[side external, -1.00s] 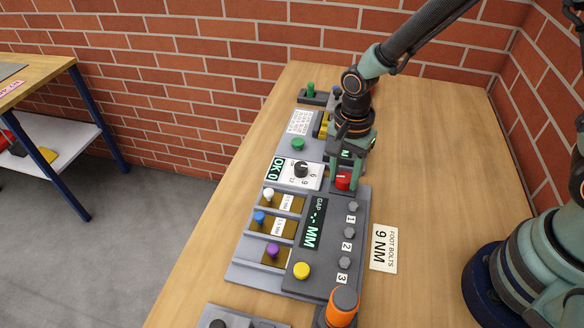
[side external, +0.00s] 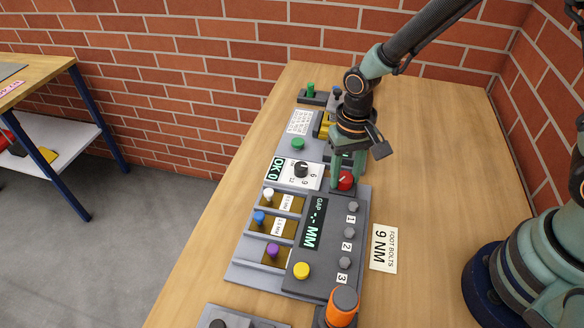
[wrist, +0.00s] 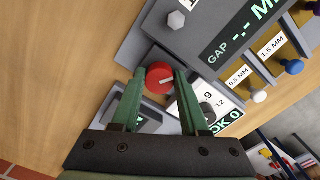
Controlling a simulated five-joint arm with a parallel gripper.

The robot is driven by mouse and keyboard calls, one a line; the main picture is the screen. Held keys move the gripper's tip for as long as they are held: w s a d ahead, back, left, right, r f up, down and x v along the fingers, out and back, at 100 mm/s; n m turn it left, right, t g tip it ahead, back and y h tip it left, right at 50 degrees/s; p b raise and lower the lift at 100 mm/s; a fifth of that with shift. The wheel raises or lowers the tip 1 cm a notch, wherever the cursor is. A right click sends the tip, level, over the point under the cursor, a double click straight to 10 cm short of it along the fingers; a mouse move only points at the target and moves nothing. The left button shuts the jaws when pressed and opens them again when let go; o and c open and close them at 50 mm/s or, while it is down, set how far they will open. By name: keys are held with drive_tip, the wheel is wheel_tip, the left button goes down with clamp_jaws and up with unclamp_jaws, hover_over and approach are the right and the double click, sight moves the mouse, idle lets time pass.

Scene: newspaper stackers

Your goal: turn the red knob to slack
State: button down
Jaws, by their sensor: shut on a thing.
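The red knob (side external: 345,181) sits at the far right corner of the grey panel (side external: 333,270). It also shows in the wrist view (wrist: 159,77), with a pale pointer line on its face. My gripper (side external: 344,180) points down over the knob. In the wrist view its two green fingers (wrist: 157,80) stand on either side of the knob and are shut on it. The label beside the knob is mostly hidden by my fingers, so the words of its setting cannot be read.
A black dial (side external: 301,169) on a white plate is left of the knob. Colored gauge handles, a yellow button (side external: 302,270) and several grey bolts lie nearer. An orange-topped tool (side external: 343,302) stands at the front. The table to the right is clear around a "9 NM" card (side external: 384,248).

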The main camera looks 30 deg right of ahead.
drive_tip(key=n, duration=0.4)
drive_tip(key=shift+n, duration=0.3)
drive_tip(key=n, duration=0.5)
drive_tip(key=shift+n, duration=0.3)
drive_tip(key=n, duration=1)
drive_tip(key=shift+w, duration=0.1)
drive_tip(key=shift+n, duration=0.3)
drive_tip(key=shift+c, duration=2.1)
unclamp_jaws()
drive_tip(key=shift+d, duration=0.1)
